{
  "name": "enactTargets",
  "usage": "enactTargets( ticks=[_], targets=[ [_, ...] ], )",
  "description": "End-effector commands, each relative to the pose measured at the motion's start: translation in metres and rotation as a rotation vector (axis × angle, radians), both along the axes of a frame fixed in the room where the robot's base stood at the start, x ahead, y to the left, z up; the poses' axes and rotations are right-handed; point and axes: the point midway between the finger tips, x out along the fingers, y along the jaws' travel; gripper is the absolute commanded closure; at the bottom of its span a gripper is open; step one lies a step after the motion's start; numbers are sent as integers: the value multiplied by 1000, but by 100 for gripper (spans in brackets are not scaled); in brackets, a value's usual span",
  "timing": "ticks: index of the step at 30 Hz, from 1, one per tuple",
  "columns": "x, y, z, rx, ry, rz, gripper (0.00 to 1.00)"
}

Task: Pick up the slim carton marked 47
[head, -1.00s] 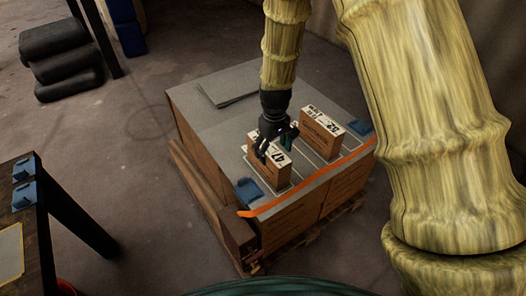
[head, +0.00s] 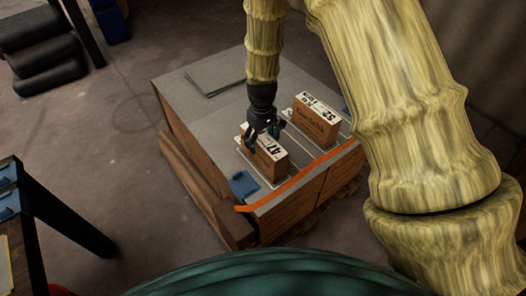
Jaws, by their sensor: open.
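The slim carton marked 47 (head: 269,164) is a brown box with a white top label. It stands upright near the front of the grey-topped stack (head: 197,121). My gripper (head: 262,137) is open, pointing down at the carton's top from its back left side. Its fingers overlap the carton's upper end in this view. I cannot tell whether they touch it, and part of the top is hidden behind them.
A similar carton marked 32 (head: 317,121) stands close by to the right. A blue piece (head: 243,184) and an orange strap (head: 296,181) lie along the front edge. A flat grey sheet (head: 214,80) lies at the back. A dark table (head: 25,205) stands at left.

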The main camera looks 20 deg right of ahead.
Motion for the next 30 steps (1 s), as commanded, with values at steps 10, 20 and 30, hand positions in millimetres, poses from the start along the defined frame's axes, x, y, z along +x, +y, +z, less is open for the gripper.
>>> enactTargets(
  ticks=[10,20,30],
  targets=[
    [-2,-4,-34,0,2,-2,21],
    [-1,-4,-51,0,0,-2,21],
    [-1,-4,-51,0,1,-2,67]
  ],
)
